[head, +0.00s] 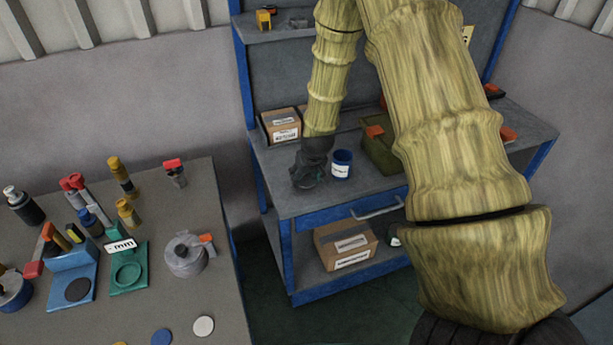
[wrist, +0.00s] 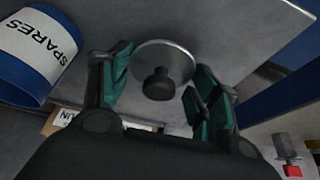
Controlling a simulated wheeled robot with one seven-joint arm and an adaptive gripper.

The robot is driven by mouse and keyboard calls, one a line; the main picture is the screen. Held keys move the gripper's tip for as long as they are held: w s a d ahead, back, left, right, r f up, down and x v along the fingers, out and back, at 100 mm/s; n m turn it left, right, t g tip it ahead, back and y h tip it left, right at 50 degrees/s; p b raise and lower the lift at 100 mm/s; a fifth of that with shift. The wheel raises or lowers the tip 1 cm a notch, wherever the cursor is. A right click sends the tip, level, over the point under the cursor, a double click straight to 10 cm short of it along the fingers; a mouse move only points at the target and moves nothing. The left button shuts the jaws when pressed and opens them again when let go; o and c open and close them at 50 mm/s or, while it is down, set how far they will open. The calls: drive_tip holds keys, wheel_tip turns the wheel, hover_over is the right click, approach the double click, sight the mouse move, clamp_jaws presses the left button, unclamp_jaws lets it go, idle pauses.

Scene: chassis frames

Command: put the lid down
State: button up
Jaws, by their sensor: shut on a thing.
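The lid (wrist: 178,58) is a thin grey disc with a dark round knob (wrist: 158,84). In the wrist view it lies between the teal-padded fingers of my gripper (wrist: 160,88), which is shut on it. In the head view my gripper (head: 309,172) is low over the blue workbench's grey top (head: 290,205), left of the blue tin. The lid cannot be made out there. I cannot tell whether the lid touches the bench top. The blue tin (head: 341,164) stands upright close by; its white "SPARES" label shows in the wrist view (wrist: 40,48).
A cardboard box (head: 281,125) and a green box (head: 381,152) stand on the bench top. Another carton (head: 346,244) is on the lower shelf. A grey table (head: 225,300) at left holds tools, holders and a grey pot (head: 186,258). Bare bench top lies in front of my gripper.

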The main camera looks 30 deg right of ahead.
drive_tip(key=shift+f, duration=0.7)
drive_tip(key=shift+f, duration=0.1)
drive_tip(key=o, duration=1)
drive_tip(key=shift+r, duration=0.2)
